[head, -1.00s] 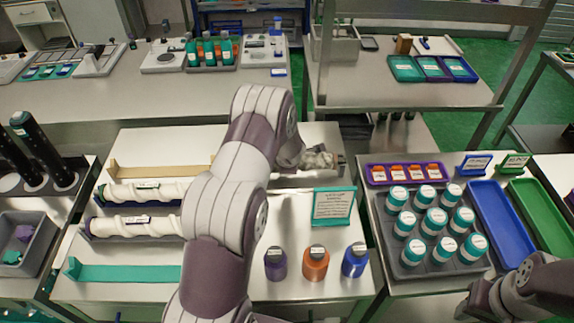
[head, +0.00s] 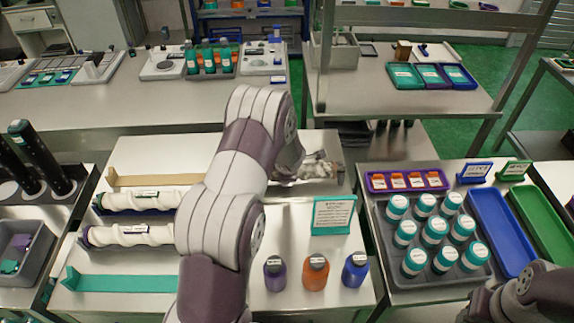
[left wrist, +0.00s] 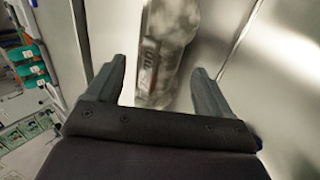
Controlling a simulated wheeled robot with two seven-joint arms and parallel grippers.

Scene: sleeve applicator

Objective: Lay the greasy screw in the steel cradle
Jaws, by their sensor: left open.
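A mottled grey-brown screw (head: 320,169), smeared-looking, lies at the back right of the near bench, partly hidden by my left arm. In the left wrist view the screw (left wrist: 170,48), with a label on its side, lies between and beyond the fingertips. My left gripper (left wrist: 158,70) is open, with a finger on each side of the screw; contact is not visible. Bare steel shows around the screw, but I cannot make out the steel cradle clearly. My right gripper (head: 486,297) is at the lower right, its jaws unclear.
White screws lie in a blue cradle (head: 98,207) and a purple-ended one (head: 92,243). A tan cradle (head: 150,179) and a teal cradle (head: 130,284) are empty. A teal sign (head: 333,216) and three bottles (head: 315,272) stand right of my left arm. A jar tray (head: 395,262) is further right.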

